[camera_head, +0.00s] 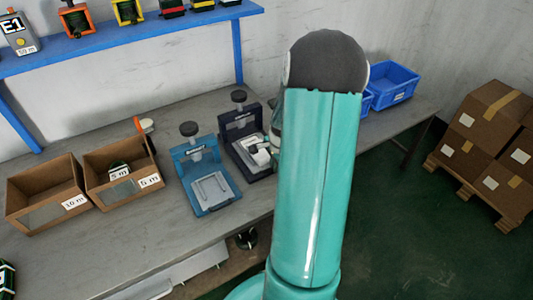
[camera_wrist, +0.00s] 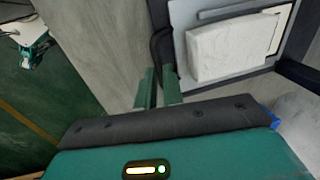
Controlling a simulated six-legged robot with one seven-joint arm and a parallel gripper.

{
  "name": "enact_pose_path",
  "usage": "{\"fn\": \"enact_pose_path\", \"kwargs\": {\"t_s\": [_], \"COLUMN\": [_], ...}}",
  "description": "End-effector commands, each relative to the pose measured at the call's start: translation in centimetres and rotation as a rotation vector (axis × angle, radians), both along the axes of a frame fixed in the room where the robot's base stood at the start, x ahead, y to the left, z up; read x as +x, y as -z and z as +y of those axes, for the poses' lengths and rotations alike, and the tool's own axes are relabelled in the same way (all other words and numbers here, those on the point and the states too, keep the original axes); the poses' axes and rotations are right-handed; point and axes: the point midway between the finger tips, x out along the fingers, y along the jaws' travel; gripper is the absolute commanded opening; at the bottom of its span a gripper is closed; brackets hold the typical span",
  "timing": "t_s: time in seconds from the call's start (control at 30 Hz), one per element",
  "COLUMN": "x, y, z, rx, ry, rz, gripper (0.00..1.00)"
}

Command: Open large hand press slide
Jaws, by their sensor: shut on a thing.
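A dark navy hand press (camera_head: 240,119) stands on the bench, partly hidden by my arm. Its grey slide plate (camera_wrist: 192,66) bears a white block (camera_wrist: 228,48), and a dark curved handle (camera_wrist: 160,48) runs along the plate's edge in the wrist view. My gripper (camera_wrist: 159,80) has its two green fingers close together at this handle, shut on it; the exact contact is hard to see. In the head view my gripper is mostly hidden behind my arm beside the dark press. A blue hand press (camera_head: 207,195) stands to its left, with a light plate in its base.
The grey bench (camera_head: 130,240) has free room in front of the presses. Two cardboard boxes (camera_head: 107,205) stand at left. Blue bins (camera_head: 397,84) stand at the bench's far right. A blue shelf (camera_head: 130,38) hangs above. Stacked cartons (camera_head: 490,140) stand on the floor at right.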

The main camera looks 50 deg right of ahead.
Motion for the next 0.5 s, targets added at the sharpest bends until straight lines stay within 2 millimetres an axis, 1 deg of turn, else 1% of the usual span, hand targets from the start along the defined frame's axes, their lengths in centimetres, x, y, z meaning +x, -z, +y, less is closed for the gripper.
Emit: {"fn": "enact_pose_path", "kwargs": {"t_s": [0.03,0.1,0.4,0.43,0.5], "x": [-0.72,-1.26,-1.39,-1.39,-1.37], "y": [-0.05,-0.02,-0.03,-0.02,-0.02], "z": [0.25,0.43,0.45,0.45,0.46], "rx": [0.000,0.000,-0.002,-0.002,-0.002], "ry": [0.001,0.001,0.000,0.000,0.000], "rz": [0.000,-0.001,-0.002,-0.002,-0.002], "gripper": [0.00,0.00,0.00,0.11,0.24]}}
